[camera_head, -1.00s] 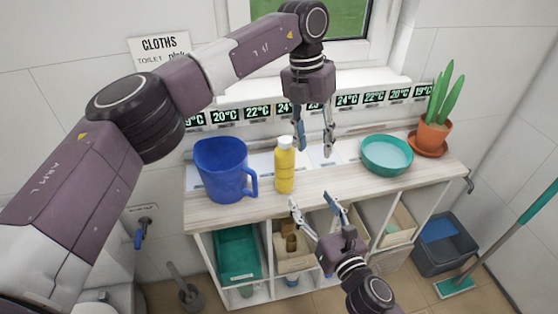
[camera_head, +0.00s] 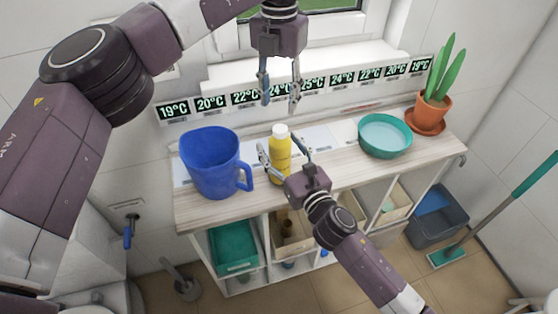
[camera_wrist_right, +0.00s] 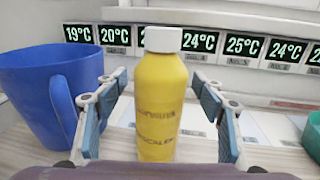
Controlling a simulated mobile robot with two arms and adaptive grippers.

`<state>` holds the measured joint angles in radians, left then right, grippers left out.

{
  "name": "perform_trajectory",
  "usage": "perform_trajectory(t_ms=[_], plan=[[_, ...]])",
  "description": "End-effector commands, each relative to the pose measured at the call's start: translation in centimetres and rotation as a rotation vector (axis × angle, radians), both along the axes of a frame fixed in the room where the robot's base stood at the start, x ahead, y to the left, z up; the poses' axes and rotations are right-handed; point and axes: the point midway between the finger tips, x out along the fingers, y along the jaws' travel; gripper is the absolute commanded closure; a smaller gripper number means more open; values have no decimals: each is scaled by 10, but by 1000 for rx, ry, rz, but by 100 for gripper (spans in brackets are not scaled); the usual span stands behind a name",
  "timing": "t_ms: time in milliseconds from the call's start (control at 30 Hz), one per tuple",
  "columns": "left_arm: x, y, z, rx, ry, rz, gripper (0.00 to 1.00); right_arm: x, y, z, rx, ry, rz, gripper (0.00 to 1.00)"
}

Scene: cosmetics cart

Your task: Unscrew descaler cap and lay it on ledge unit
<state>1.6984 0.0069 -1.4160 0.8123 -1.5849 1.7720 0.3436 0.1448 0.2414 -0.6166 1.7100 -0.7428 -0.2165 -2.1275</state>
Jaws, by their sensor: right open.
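The yellow descaler bottle (camera_head: 280,157) stands upright on the wooden top of the ledge unit (camera_head: 345,179), with its white cap (camera_head: 280,131) on. In the right wrist view the bottle (camera_wrist_right: 160,110) is upright between my open right fingers, with gaps on both sides, and its cap (camera_wrist_right: 163,39) shows above them. My right gripper (camera_head: 285,152) is open around the bottle's body from the front, apparently not touching it. My left gripper (camera_head: 281,98) points down above and behind the bottle, open and empty, clear of the cap.
A blue jug (camera_head: 210,163) stands close left of the bottle, its handle towards it. A teal bowl (camera_head: 385,136) and a potted plant (camera_head: 432,110) stand to the right. A strip of temperature displays (camera_head: 210,104) runs along the back. Bare top lies between bottle and bowl.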

Motion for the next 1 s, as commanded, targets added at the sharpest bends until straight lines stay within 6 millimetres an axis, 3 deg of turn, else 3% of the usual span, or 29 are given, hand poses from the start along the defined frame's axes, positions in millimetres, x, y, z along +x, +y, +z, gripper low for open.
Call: perform_trajectory(t_ms=[300, 867, 1000], plan=[[0, -1, 0, -1, 0, -1, 61, 3, 2, 0, 0, 1, 0, 37], [0, 0, 0, -1, 0, -1, 61, 3, 1, 0, 0, 0, 0, 98], [0, 0, 0, -1, 0, -7, 61, 3, 1, 0, 0, 0, 0, 100]])
